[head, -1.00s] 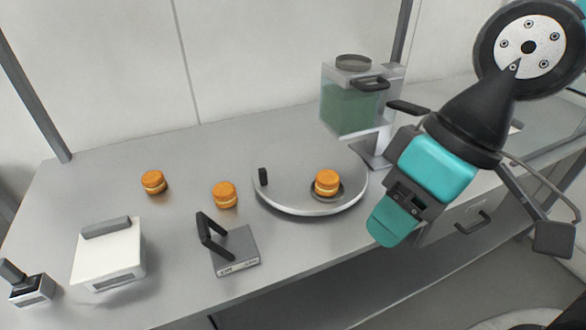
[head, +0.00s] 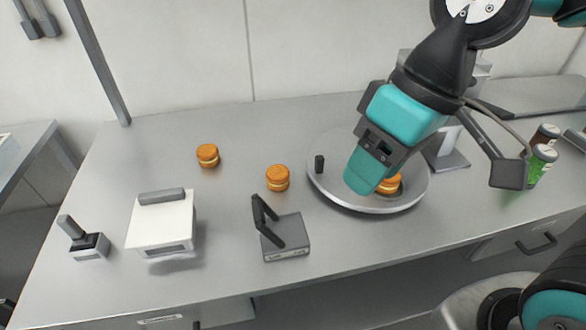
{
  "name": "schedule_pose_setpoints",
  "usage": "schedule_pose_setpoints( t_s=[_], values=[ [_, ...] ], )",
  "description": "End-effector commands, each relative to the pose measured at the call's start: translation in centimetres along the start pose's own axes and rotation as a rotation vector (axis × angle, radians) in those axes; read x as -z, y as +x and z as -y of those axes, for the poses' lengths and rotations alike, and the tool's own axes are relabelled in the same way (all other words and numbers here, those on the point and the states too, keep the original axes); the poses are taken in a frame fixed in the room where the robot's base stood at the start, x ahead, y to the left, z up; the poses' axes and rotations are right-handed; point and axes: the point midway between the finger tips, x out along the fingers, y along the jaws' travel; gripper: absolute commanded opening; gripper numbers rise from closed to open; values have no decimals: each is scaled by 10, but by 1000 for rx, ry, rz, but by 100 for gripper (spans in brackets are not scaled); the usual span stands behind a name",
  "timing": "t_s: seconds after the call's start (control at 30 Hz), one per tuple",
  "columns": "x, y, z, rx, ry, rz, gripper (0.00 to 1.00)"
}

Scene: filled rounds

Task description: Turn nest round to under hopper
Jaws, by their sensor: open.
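The round grey turntable (head: 345,197) lies on the worktop right of centre. A small dark upright peg (head: 319,164) stands at its left edge. A filled orange round (head: 389,186) sits in the dark nest (head: 402,192) on the turntable's right side, partly hidden by my gripper. My gripper (head: 366,180) is open and hangs in front of the turntable in the picture, left of the nest. I cannot tell its height above the plate. The hopper is mostly hidden behind my arm; its stand (head: 447,158) shows behind the turntable at right.
Two more orange rounds (head: 208,155) and (head: 278,177) lie left of the turntable. A grey block with a black lever (head: 286,238), a white box (head: 162,222) and a small joystick-like device (head: 88,243) stand near the front. Jars (head: 541,160) stand at far right.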

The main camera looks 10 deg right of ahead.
Motion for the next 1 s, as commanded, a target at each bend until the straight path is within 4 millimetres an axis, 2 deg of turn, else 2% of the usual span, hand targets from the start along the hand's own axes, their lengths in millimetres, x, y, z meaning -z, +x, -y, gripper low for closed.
schedule_pose_setpoints(
  t_s=[0.17, 0.3, 0.43, 0.5, 0.63, 0.83, 1.0],
  values=[
    [78, 11, -68, -110, 176, 45, 47],
    [137, 30, -129, -204, 338, 76, 47],
    [174, 50, -175, -269, 464, 94, 47],
    [185, 58, -191, -293, 512, 100, 47],
    [196, 68, -207, -316, 560, 105, 47],
    [194, 89, -215, -320, 569, 109, 47],
    [186, 124, -224, -320, 568, 112, 47]
  ],
)
